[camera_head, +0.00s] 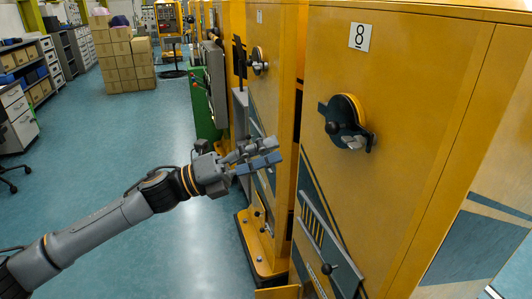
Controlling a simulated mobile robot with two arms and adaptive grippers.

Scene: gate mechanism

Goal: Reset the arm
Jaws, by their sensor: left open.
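My left arm reaches in from the lower left. My left gripper (266,153) is open and empty, in front of the yellow gate cabinets near the picture's middle. A yellow cabinet (415,120) marked 8 stands on the right, with a round black and yellow crank mechanism (346,116) on its face. A similar mechanism (258,61) sits on the cabinet further back, above my gripper. Lower on the near cabinet is a dark slanted panel with a black knob (327,268). The right gripper does not show.
Stacked cardboard boxes (124,58) stand on the blue floor (140,125) at the back left. Shelves (36,75) and drawers line the left wall. A green unit (205,105) stands behind the cabinets. The floor left of the cabinets is mostly clear.

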